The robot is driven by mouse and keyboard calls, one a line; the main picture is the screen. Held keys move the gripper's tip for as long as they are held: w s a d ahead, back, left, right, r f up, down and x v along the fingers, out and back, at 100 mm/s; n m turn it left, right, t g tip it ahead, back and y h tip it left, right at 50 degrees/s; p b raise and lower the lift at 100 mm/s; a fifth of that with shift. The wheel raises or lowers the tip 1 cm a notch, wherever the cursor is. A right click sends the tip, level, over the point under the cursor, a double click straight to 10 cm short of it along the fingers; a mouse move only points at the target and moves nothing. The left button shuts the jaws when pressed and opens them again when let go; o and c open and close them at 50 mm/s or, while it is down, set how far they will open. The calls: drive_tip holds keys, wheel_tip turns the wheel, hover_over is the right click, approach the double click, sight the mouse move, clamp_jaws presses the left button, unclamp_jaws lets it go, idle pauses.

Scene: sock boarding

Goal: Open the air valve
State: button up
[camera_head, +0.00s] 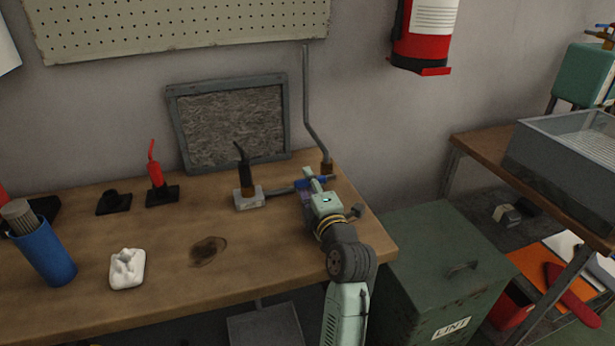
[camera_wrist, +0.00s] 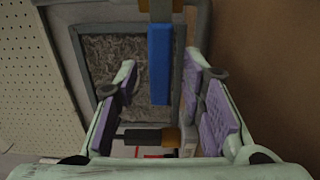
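The air valve has a blue lever (camera_head: 322,181) at the foot of a grey pipe (camera_head: 307,95) at the back right of the workbench. In the wrist view the blue lever (camera_wrist: 160,65) hangs down from a brass-coloured fitting at the top of the picture. My gripper (camera_head: 309,186) is at the valve, and its body hides part of it. In the wrist view my gripper (camera_wrist: 160,72) is open, its purple pads well apart on either side of the lever. A gap shows on both sides, and neither pad appears to touch it. How deep the lever sits between the fingers is unclear.
A black-handled tool on a pale base (camera_head: 249,200) stands just left of my gripper, with a hose towards the valve. A framed panel (camera_head: 228,125) leans behind. A red tool (camera_head: 155,175), a white object (camera_head: 127,268) and a blue cup (camera_head: 45,253) are further left.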

drive_tip(key=shift+w+a, duration=0.2)
drive_tip(key=shift+w, duration=0.45)
drive_tip(key=shift+c, duration=0.6)
clamp_jaws()
